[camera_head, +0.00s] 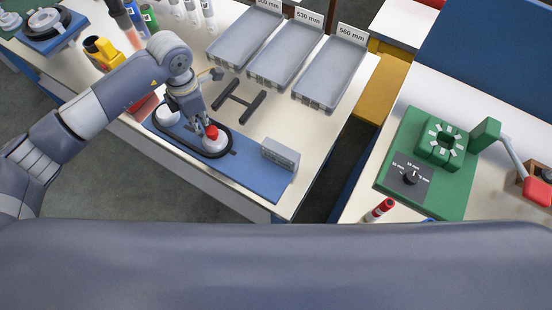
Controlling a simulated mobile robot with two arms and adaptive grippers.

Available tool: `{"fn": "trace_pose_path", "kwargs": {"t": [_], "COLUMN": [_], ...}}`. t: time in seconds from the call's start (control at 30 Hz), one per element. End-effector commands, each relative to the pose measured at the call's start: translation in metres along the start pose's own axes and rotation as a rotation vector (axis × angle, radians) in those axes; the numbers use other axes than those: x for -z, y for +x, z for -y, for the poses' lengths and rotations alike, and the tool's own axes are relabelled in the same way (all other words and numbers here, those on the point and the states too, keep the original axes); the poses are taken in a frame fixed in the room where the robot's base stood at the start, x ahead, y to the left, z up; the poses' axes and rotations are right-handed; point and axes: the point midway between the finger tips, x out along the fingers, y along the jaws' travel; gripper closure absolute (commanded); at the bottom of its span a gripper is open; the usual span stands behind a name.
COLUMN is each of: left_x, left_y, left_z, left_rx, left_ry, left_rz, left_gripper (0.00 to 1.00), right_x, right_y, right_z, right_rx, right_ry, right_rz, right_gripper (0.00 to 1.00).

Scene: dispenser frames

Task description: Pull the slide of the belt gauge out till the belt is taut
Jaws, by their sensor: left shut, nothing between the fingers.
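The belt gauge (250,178) is a long blue plate on the white table. A dark belt (181,139) loops around a white pulley (166,116) at its left and the slide's white pulley at its right, which carries a red knob (212,132). I cannot tell from here how tight the belt is. A grey box (280,155) stands near the plate's right end. My left gripper (203,124) is shut and empty, its fingertips just behind the red knob; whether they touch it is unclear. The arm hides part of the belt's far side. My right gripper is out of view.
Behind the gauge lie a black H-shaped stand (240,99) and grey trays with length labels, one marked 560 mm (328,77). A yellow object (103,51) stands beside my left arm. A green fixture (425,160) sits on the separate right table, across a gap.

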Motion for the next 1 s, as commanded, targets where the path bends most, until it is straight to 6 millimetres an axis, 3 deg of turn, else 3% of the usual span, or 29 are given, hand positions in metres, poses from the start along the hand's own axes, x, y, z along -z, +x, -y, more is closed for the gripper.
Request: {"fn": "trace_pose_path", "kwargs": {"t": [0.53, 1.0], "left_x": [0.001, 0.002], "left_y": [0.0, -0.037], "left_z": [0.002, -0.002], "left_rx": [0.01, 0.003], "left_ry": [0.006, 0.002], "left_rz": [-0.002, -0.001], "left_gripper": [1.0, 1.0], "right_x": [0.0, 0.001], "right_y": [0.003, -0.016], "right_z": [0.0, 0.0], "right_rx": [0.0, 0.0], "right_ry": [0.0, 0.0], "right_rz": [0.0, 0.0], "right_gripper": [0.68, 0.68]}}
